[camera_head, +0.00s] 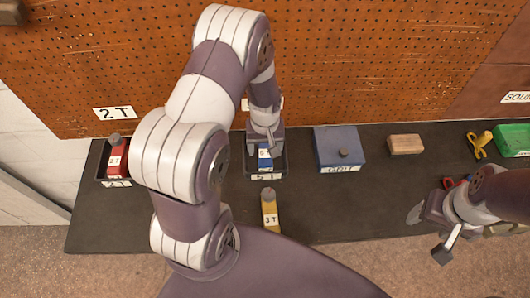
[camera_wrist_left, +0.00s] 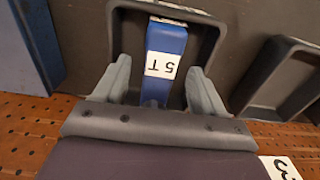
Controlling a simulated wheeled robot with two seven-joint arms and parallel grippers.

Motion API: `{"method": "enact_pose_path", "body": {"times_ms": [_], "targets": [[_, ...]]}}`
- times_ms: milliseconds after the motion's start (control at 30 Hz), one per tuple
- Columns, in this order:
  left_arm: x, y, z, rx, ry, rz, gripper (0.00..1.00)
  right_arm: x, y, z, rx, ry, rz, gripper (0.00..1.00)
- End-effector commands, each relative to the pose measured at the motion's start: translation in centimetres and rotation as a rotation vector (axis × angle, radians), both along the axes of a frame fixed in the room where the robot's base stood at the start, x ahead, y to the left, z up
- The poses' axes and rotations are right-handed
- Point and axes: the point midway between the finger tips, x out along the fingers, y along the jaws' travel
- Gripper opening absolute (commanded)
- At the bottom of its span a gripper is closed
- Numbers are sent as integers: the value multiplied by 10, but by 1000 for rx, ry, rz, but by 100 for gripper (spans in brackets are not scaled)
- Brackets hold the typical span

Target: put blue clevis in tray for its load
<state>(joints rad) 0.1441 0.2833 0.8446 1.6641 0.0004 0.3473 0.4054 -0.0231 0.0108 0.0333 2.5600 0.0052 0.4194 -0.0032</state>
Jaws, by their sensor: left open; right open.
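The blue clevis (camera_head: 265,162) sits in the small black tray (camera_head: 284,168) whose front label reads 5 T. In the left wrist view the blue clevis (camera_wrist_left: 165,42) carries a white 5 T label and lies within the walls of the tray (camera_wrist_left: 220,35). My left gripper (camera_head: 265,148) is above that tray. Its open fingers (camera_wrist_left: 158,72) stand on either side of the clevis, with gaps visible. My right gripper (camera_head: 436,228) is open and empty near the bench's front edge at the right.
A red clevis (camera_head: 116,158) sits in the left tray labelled 2 T. A yellow 3 T clevis (camera_head: 270,212) stands on the bench (camera_head: 330,215). An empty tray (camera_wrist_left: 285,75) shows in the wrist view. A blue lidded box (camera_head: 338,145), wooden block (camera_head: 405,144) and green bin (camera_head: 513,140) stand rightward.

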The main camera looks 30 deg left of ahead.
Motion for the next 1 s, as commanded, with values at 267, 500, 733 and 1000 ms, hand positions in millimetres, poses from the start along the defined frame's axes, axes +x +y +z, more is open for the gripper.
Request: {"method": "enact_pose_path", "body": {"times_ms": [267,500,733,1000], "targets": [[0,0,65,1,-3,0,70,0,0,-3,0,0,0,64],[-22,-21,114,7,-39,-185,70,0,0,-3,0,0,0,64],[-81,-51,151,27,-110,-535,70,0,0,-3,0,0,0,64],[-90,-53,153,29,-114,-574,70,0,0,-3,0,0,0,64]]}}
